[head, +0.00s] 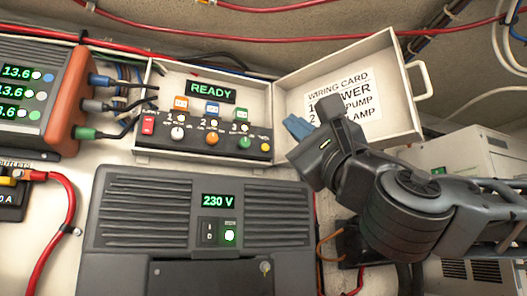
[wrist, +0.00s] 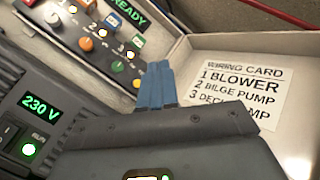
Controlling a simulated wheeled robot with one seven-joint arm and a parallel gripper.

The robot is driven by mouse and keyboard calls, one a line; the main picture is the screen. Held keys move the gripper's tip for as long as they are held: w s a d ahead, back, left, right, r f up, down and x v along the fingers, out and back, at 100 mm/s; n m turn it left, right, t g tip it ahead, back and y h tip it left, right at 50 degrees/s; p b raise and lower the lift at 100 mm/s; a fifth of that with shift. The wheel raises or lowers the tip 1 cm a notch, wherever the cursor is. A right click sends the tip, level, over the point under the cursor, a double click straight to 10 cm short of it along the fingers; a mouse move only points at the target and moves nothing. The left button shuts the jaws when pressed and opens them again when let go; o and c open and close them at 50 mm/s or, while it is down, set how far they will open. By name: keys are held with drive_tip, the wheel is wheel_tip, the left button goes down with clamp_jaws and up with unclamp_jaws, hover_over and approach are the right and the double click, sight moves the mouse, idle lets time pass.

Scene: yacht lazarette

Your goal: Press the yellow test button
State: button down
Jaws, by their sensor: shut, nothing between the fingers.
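The small yellow button (head: 265,147) sits at the lower right corner of the black control panel in the open white box (head: 208,154). It also shows in the wrist view (wrist: 136,83), just left of my blue fingertips. My gripper (head: 296,127) is shut and empty, its blue fingers (wrist: 159,70) side by side. In the head view the fingertips are to the right of the button and a little higher, in front of the box's open lid. I see a gap between them and the button in the picture; the depth is hard to tell. The panel's green display (head: 210,91) reads READY.
The panel also carries a red switch (head: 148,125) and white, orange and green knobs (head: 244,142). The open lid (head: 402,104) holds a wiring card. Below stands a grey unit (head: 135,228) showing 230 V. Cables run at the left from an orange-sided unit (head: 67,104).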

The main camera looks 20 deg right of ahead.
sight(265, 148)
drive_tip(key=shift+w+r+n, duration=0.1)
drive_tip(key=shift+w+n, duration=0.05)
drive_tip(key=shift+n, duration=0.15)
drive_tip(key=w, duration=0.8)
drive_tip(key=shift+w, duration=0.4)
drive_tip(key=shift+w, duration=0.15)
idle(1.9)
drive_tip(key=shift+w, duration=0.25)
